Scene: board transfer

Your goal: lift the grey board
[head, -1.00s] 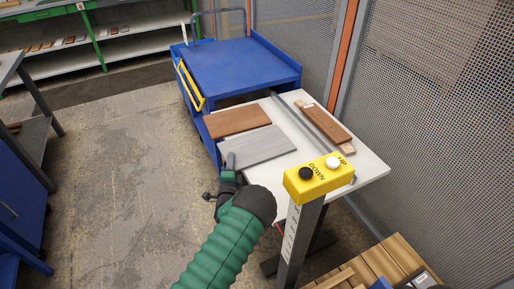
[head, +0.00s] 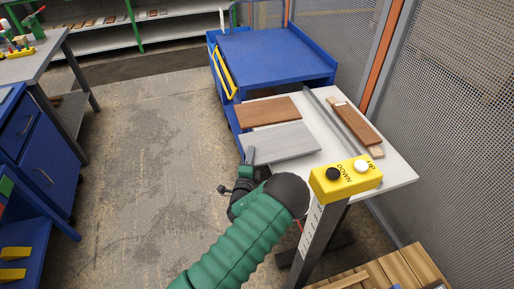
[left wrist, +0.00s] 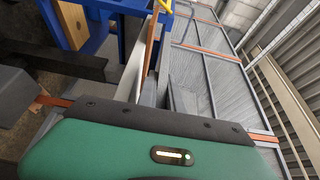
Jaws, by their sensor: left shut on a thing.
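The grey board (head: 284,142) is flat, at the left side of the white table (head: 398,168), beside a brown board (head: 268,112). Its left end reaches the table's left edge. My left gripper (head: 249,157) is at the board's near left end and shut on it. I cannot tell whether the board touches the tabletop. In the left wrist view, the green gripper body fills the bottom and the board is hard to make out. My right gripper is not in view.
A yellow box with UP and DOWN buttons (head: 345,179) stands on a post at the table's near side. A blue cart (head: 275,55) is behind the table. Another brown board (head: 356,125) lies at the right. A mesh fence is at right; the floor at left is clear.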

